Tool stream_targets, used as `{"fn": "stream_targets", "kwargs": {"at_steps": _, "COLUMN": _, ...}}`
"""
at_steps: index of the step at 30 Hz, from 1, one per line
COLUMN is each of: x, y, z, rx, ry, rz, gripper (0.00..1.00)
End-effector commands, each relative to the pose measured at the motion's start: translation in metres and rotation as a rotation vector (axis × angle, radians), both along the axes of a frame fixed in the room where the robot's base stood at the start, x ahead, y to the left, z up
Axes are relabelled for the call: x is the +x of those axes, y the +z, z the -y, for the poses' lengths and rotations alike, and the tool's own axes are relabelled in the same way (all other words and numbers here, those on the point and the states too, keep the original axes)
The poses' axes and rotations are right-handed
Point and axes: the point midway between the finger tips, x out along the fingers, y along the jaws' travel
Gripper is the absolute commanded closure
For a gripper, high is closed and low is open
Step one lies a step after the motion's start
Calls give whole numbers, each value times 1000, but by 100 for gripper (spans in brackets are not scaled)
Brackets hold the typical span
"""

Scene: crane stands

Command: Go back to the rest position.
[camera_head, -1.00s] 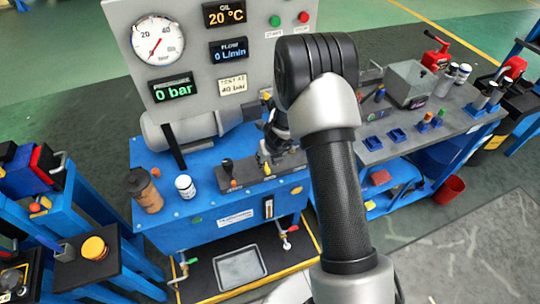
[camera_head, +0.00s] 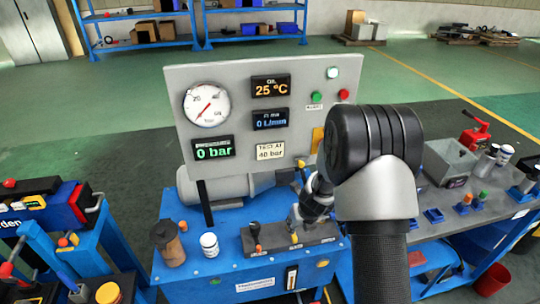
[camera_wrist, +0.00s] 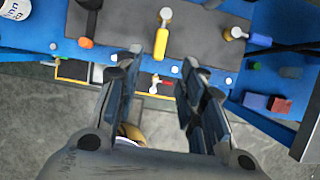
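My gripper (camera_wrist: 162,62) is open in the wrist view, with its two dark fingers apart and nothing held between their tips. In the head view my gripper (camera_head: 308,203) is partly hidden behind my arm, above the blue test bench (camera_head: 225,272). The wrist view looks down past the fingers on the bench's dark plate (camera_wrist: 200,22) and a yellow-handled lever (camera_wrist: 162,38). A small tan and white thing (camera_wrist: 130,133) shows low between the fingers; I cannot tell what it is.
The grey gauge panel (camera_head: 235,175) stands behind the bench, reading 0 bar and 25 °C. A brown jar (camera_head: 168,243) and a white bottle (camera_head: 209,244) stand on the bench's left. Green floor lies open behind.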

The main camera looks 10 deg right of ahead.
Motion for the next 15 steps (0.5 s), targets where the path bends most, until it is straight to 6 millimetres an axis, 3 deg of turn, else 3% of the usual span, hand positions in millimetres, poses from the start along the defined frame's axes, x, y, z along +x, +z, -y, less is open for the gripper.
{"fn": "stream_targets", "kwargs": {"at_steps": 5, "x": 0, "y": 20, "z": -7, "rx": -23, "ry": 94, "rz": 14, "gripper": 63}}
{"fn": "stream_targets", "kwargs": {"at_steps": 10, "x": -16, "y": 95, "z": -35, "rx": -141, "ry": 499, "rz": 63, "gripper": 63}}
{"fn": "stream_targets", "kwargs": {"at_steps": 15, "x": -62, "y": 174, "z": -65, "rx": -335, "ry": 1034, "rz": 117, "gripper": 63}}
